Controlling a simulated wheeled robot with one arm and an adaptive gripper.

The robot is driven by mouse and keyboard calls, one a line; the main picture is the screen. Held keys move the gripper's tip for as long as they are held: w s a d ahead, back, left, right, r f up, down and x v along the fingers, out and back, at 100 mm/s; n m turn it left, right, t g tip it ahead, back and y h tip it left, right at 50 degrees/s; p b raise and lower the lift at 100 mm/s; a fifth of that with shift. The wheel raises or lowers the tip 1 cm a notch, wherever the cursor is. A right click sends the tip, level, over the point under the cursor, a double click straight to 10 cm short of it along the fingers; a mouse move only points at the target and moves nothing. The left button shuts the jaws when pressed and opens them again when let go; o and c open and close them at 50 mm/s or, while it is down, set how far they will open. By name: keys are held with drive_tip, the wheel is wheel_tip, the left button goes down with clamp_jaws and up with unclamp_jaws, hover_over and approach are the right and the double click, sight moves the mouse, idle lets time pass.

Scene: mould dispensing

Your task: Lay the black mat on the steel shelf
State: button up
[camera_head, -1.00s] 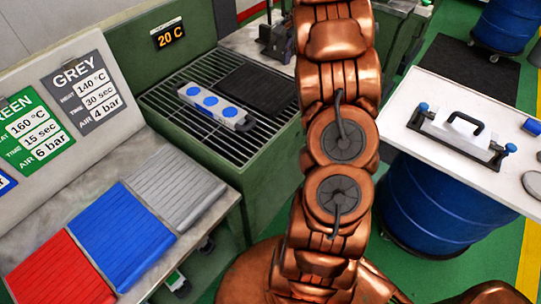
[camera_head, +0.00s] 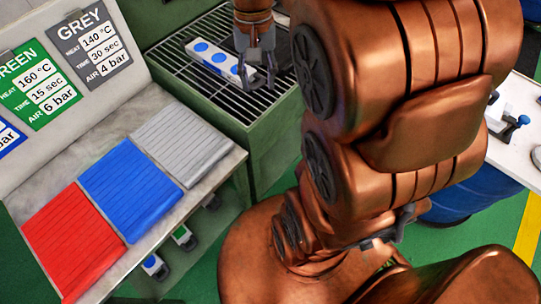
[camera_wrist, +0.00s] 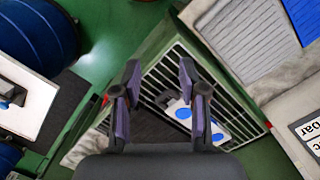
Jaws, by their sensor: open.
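The black mat (camera_wrist: 150,128) lies on the slatted metal rack (camera_wrist: 228,88) of the green unit, between and below my fingers in the wrist view. It is mostly hidden behind my gripper and arm in the head view. My gripper (camera_head: 259,82) is open and empty, pointing down over the rack (camera_head: 178,50). It also shows in the wrist view (camera_wrist: 160,68), with its fingers spread. A white block with blue discs (camera_head: 217,61) lies on the rack beside the mat. I cannot tell any other steel shelf apart from this rack.
Red (camera_head: 70,242), blue (camera_head: 129,188) and grey (camera_head: 183,143) ribbed pads lie on the bench left of the rack. Sign boards (camera_head: 93,50) stand behind them. My arm blocks the middle.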

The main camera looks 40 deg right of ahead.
drive_tip(key=s+a+f+n, duration=0.2)
drive_tip(key=s+a+n, duration=0.1)
drive_tip(key=s, duration=0.4)
drive_tip(key=s+a+f+n, duration=0.2)
drive_tip(key=s+a+n, duration=0.1)
drive_tip(key=s+a, duration=0.2)
drive_tip(key=shift+s+f+g+h, duration=0.2)
drive_tip(key=shift+s+g+h, duration=0.1)
drive_tip(key=shift+s, duration=0.85)
drive_tip(key=shift+o, duration=0.5)
drive_tip(key=shift+s+f+n, duration=0.15)
drive_tip(key=shift+s+n, duration=0.15)
drive_tip(key=shift+s, duration=0.05)
drive_tip(key=shift+c, duration=0.5)
drive_tip(key=shift+a, duration=0.15)
